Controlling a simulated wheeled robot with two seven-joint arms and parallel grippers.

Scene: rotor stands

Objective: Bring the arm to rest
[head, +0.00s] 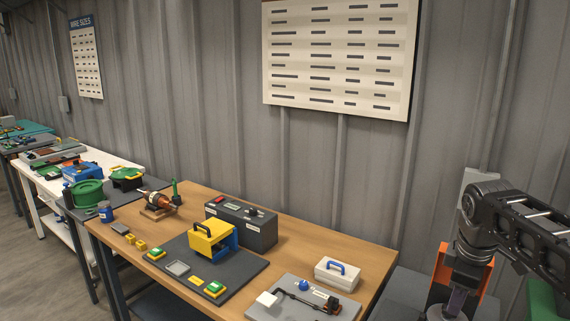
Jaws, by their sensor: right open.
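My right arm (525,228), black and ribbed, comes in from the right edge of the head view and bends down at a rounded joint. My right gripper (447,310) hangs below it at the bottom edge, beside an orange part (442,270). It is open, and its lower end is cut off by the frame. No object shows in it. It is to the right of the wooden workbench (345,240), apart from the things on it. My left gripper is out of view. A copper-and-cream rotor (158,200) lies on a small wooden stand at the bench's far left.
On the bench are a dark mat (250,268) with a yellow-and-blue device (212,240), a dark grey box (241,224), a white case (337,272) and a grey tray (262,314). A grey surface (405,293) lies right of the bench. A corrugated wall stands behind.

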